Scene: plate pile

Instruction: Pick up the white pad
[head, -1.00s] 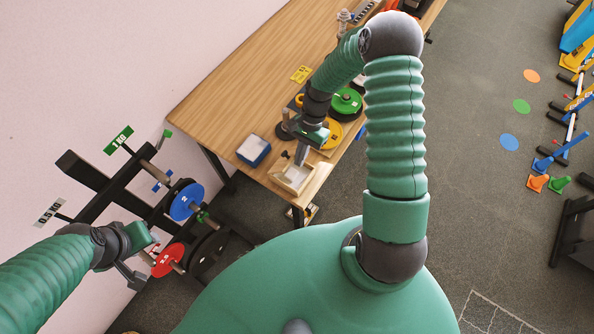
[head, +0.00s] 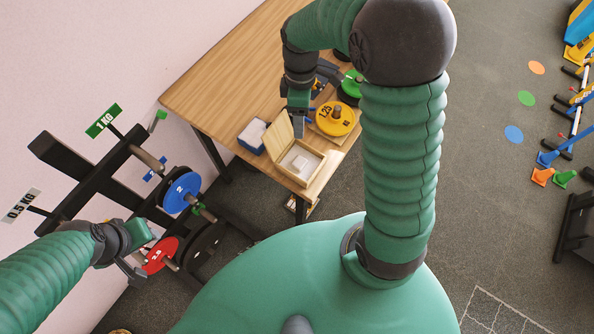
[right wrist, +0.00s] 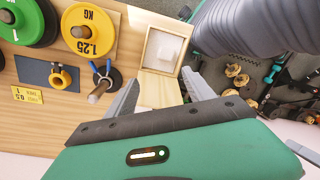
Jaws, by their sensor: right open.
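A small white pad (head: 301,163) lies inside an open wooden box (head: 312,173) near the table's front corner. It also shows in the right wrist view (right wrist: 165,46), inside the square wooden frame. The box's lid (head: 279,136) stands raised at its left side. My right gripper (head: 297,127) is above and behind the box, apart from the pad. In the right wrist view its fingers (right wrist: 158,92) are spread, with the lid between them and the pad beyond. My left gripper (head: 146,262) is at lower left, near the weight rack, far from the box; its jaw state is unclear.
A blue tray with a white top (head: 253,135) stands left of the box. A weight rack with a blue plate (head: 182,193) and a red plate (head: 160,255) is at left.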

